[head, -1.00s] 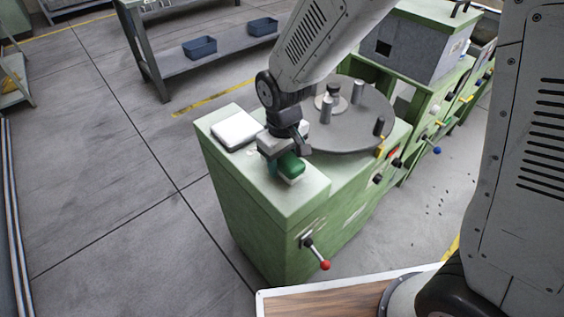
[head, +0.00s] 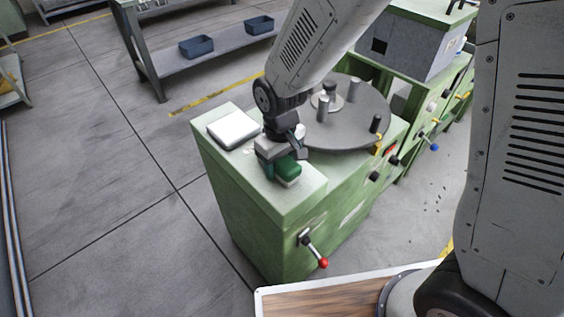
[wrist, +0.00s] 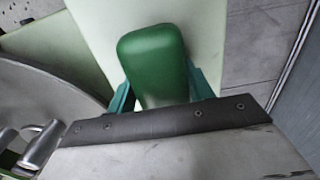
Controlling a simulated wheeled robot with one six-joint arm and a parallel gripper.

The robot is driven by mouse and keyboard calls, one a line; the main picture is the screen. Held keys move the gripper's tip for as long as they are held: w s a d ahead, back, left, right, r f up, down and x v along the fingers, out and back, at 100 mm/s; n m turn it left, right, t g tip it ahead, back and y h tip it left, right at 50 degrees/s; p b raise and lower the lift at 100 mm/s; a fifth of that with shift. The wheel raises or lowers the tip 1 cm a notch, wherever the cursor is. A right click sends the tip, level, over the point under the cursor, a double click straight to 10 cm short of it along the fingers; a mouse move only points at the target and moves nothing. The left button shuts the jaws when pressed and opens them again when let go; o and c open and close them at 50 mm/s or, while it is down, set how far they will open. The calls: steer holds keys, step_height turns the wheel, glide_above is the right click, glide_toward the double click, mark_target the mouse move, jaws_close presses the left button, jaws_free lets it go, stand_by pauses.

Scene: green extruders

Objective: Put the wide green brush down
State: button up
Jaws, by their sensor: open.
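The wide green brush (head: 288,167) is at the top of the green machine cabinet (head: 304,203), near its left front part. Its rounded green top (wrist: 152,55) fills the middle of the wrist view. My gripper (wrist: 160,92) is open around the brush, with one teal finger on each side. Whether the fingers touch it I cannot tell. A pale part shows under the green in the head view. The brush's underside and its contact with the cabinet top are hard to make out.
A white square pad (head: 234,129) lies behind and left of the brush. A grey round turntable (head: 343,128) with upright posts stands to the right. A red-tipped lever (head: 318,254) sticks out in front. The cabinet top between brush and front edge is bare.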

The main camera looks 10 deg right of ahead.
step_height(320, 180, up, 12)
steer(key=shift+a+f, duration=0.1)
steer(key=shift+f, duration=0.05)
steer(key=shift+r, duration=0.3)
steer(key=shift+r, duration=0.15)
steer(key=s+d+r+m, duration=0.2)
steer(key=s+d+r, duration=0.2)
steer(key=d, duration=0.3)
steer(key=s+d+r+m, duration=0.2)
steer(key=s+d+r, duration=0.3)
steer(key=d, duration=0.2)
steer(key=s+d+r+m+t, duration=0.1)
steer(key=s+d+m, duration=0.1)
steer(key=s+d, duration=0.4)
steer(key=s, duration=0.4)
steer(key=shift+s+d+r+m, duration=0.15)
steer(key=shift+d+m, duration=0.2)
steer(key=shift+m, duration=0.05)
steer(key=shift+o, duration=0.4)
